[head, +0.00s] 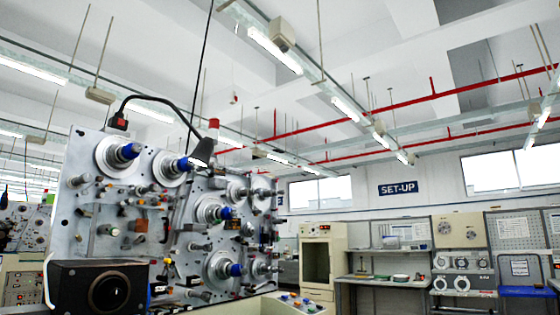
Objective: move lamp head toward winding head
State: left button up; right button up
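The lamp head (202,150) is a small dark shade with a pale underside, tilted downward. It hangs at the end of a black curved gooseneck (160,99), which rises from a red-and-black mount (118,122) on the top edge of the machine panel. The winding machine (90,215) has several round spindles with blue hubs. One upper spindle (170,167) is just left of and below the lamp head; another (123,152) is further left. Which spindle is the winding head, I cannot tell. Neither of my grippers is in view.
A black box with a round lens-like front (100,287) stands at the lower left before the machine. A sloped button console (300,304) is at bottom centre. A beige cabinet (323,258) and workbench (385,279) stand behind to the right. Open space lies above the machine.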

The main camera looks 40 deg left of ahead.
aim_at(201, 155)
jog(key=u, duration=0.15)
jog(key=i, duration=1.05)
jog(key=u, duration=0.7)
